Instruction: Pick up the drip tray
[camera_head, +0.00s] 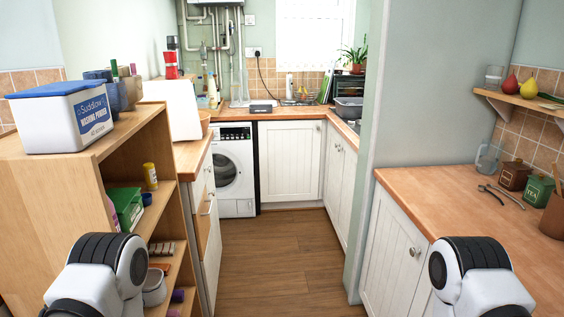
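No object is clearly recognisable as the drip tray. A small flat dark object (261,108) lies on the back counter, right of the pipework, and could be it, but it is too small to tell. A dark tub-like object (348,106) stands on the right part of the far counter. White and black links of my two arms show at the bottom left and bottom right. Neither of my grippers is in view, so I cannot see whether they are open or hold anything.
Wooden floor (262,255) runs clear to the washing machine (233,168). A wooden shelf unit (50,200) bearing a washing powder box (62,116) flanks it left. A counter (450,195) with tongs (501,196) and canisters and a wall end (425,85) flank it right.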

